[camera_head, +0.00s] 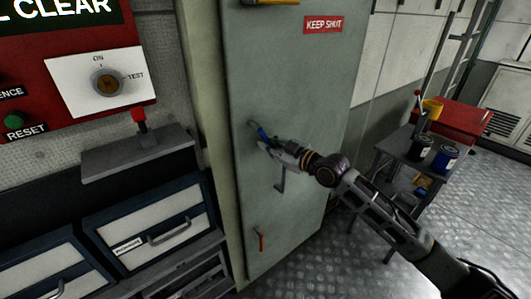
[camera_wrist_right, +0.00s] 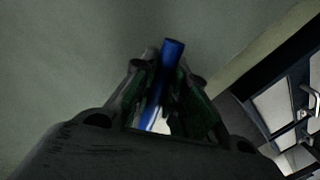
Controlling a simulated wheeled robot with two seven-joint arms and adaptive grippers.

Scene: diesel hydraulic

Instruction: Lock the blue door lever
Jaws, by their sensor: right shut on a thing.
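The blue door lever (camera_head: 262,134) is on the grey-green door (camera_head: 285,75), near its left edge at mid height. My right gripper (camera_head: 270,143) is at the lever and shut on it. In the right wrist view the blue lever (camera_wrist_right: 170,58) stands between the two fingers of the gripper (camera_wrist_right: 160,90), its end sticking out past them. The lever's pivot is hidden by the gripper. A grey handle (camera_head: 281,180) shows on the door just below the gripper. My left gripper does not show.
A yellow lever (camera_head: 270,2) is at the door's top and a red lever (camera_head: 261,241) low on it. A red-knobbed switch (camera_head: 140,118) stands on a ledge to the left, above drawers (camera_head: 150,225). A small table (camera_head: 405,147) with cans stands right, beyond my arm.

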